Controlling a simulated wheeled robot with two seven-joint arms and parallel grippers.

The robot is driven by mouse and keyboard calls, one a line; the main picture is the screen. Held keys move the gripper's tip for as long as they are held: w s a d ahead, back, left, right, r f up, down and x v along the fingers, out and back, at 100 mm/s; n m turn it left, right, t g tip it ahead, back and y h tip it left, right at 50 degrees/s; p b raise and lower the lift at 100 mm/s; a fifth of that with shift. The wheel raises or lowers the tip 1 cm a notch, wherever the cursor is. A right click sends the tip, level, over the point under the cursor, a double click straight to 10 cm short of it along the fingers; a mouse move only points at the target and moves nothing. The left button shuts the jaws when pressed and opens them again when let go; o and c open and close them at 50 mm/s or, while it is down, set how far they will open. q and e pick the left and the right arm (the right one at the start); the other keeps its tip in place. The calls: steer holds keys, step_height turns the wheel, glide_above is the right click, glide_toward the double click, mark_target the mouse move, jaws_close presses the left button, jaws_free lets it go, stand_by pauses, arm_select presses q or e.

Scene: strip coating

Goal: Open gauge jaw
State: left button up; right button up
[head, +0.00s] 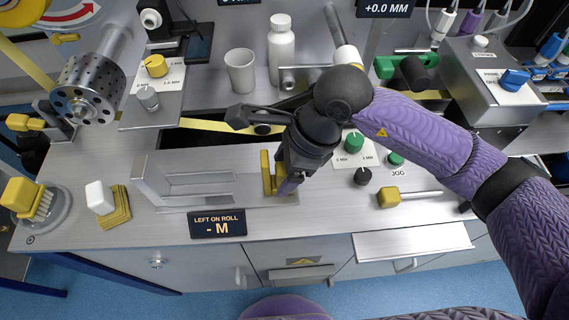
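My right arm comes in from the right in purple sleeving, and my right gripper (287,182) points down over the front of the bench. Its dark body hides much of what lies behind it. A yellow upright fork-like piece (267,174) stands right beside its lower end; I cannot tell whether they touch. Whether the fingers are open or shut is hidden. No part is clearly marked as the gauge jaw. A grey metal bracket (150,181) stands left of the yellow piece, above a small display (217,224) reading "LEFT ON ROLL - M". My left gripper is not in view.
A yellow strip (205,125) runs behind the gripper. A white cup (240,72) and white bottle (282,50) stand at the back. Green and black knobs (354,142) sit right of the gripper. A yellow-handled tool (388,197) lies at front right.

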steer(key=shift+r, duration=0.1)
steer(key=p+v, duration=0.3)
steer(key=v, duration=0.6)
steer(key=shift+d+r, duration=0.25)
steer(key=shift+r, duration=0.05)
